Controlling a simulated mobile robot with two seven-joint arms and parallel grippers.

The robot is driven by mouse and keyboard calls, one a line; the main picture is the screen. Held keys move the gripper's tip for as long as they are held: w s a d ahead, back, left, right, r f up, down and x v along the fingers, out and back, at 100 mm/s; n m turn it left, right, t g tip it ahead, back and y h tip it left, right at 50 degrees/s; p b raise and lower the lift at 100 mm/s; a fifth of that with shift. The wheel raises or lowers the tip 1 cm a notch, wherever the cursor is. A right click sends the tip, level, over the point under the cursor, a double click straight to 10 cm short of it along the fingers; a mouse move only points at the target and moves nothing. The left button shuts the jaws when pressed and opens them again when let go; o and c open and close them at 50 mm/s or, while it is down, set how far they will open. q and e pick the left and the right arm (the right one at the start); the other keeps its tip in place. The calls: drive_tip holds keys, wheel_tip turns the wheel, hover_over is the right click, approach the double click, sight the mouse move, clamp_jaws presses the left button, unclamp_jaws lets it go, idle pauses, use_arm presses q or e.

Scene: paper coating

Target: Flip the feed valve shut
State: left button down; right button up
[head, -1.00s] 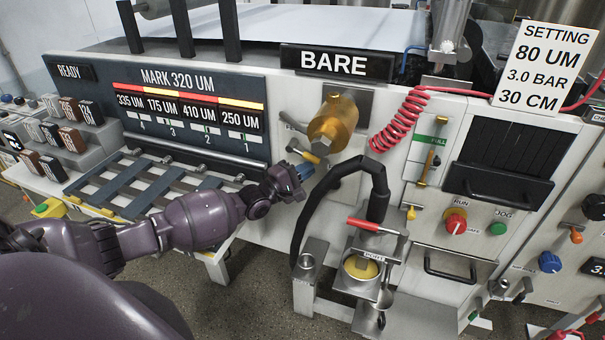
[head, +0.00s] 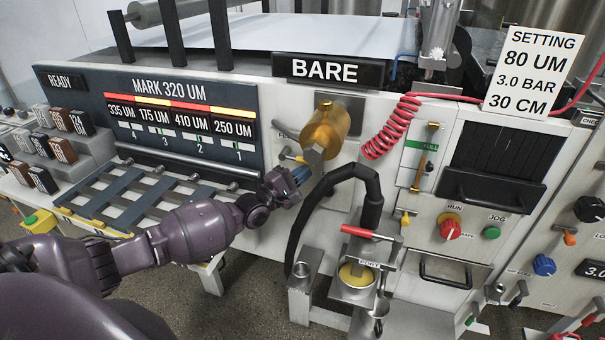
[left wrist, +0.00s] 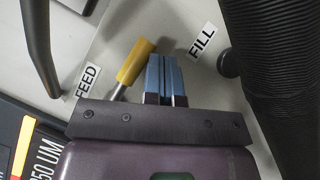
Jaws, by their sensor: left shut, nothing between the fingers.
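The feed valve shows in the left wrist view as a lever with a yellow handle (left wrist: 136,62), slanting between the FEED label (left wrist: 87,81) and the FILL label (left wrist: 202,40). In the head view my left gripper (head: 302,174) is below the brass cylinder. My right gripper is out of view.
The brass cylinder (head: 328,128) juts from the panel just above my left gripper. A thick black hose (head: 310,210) arches close on its right. A slatted rack (head: 140,198) lies beneath my left arm. A red-handled clamp station (head: 358,262) stands lower right.

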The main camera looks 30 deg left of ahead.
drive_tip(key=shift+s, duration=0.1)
use_arm(q)
drive_tip(key=v, duration=0.7)
drive_tip(key=shift+s+b, duration=0.25)
drive_tip(key=shift+b, duration=0.05)
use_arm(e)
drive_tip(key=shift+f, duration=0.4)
use_arm(q)
drive_tip(key=shift+m, duration=0.3)
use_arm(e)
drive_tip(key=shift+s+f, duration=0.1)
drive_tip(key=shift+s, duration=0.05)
